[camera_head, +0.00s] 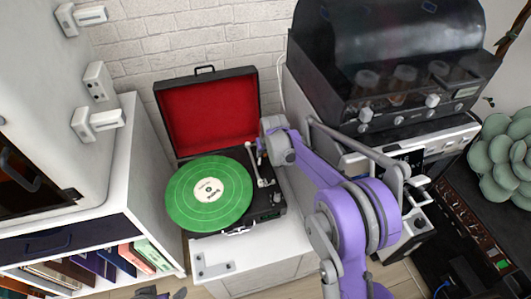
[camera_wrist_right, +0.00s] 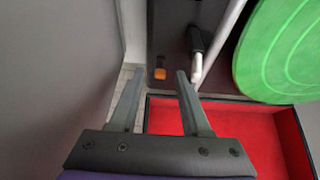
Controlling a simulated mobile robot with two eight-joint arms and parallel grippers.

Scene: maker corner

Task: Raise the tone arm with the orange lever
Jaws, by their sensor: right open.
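A black turntable with a green record (camera_head: 208,193) stands open on a white cabinet. Its tone arm (camera_head: 256,166) lies along the right side of the deck; it also shows in the wrist view (camera_wrist_right: 197,62). The small orange lever (camera_wrist_right: 160,74) sits on the dark deck beside the tone arm. My right gripper (camera_wrist_right: 160,72) is open, and in the wrist view the lever appears between its fingertips. Whether they touch it is unclear. In the head view my right wrist hides much of that spot. A little of my left gripper (camera_head: 162,294) seems to show at the bottom edge.
The red-lined lid (camera_head: 213,115) stands up behind the deck, close to my right gripper. A black-hooded machine (camera_head: 390,70) stands to the right. A white shelf with books (camera_head: 110,262) is to the left. The cabinet's front strip (camera_head: 255,250) is mostly clear.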

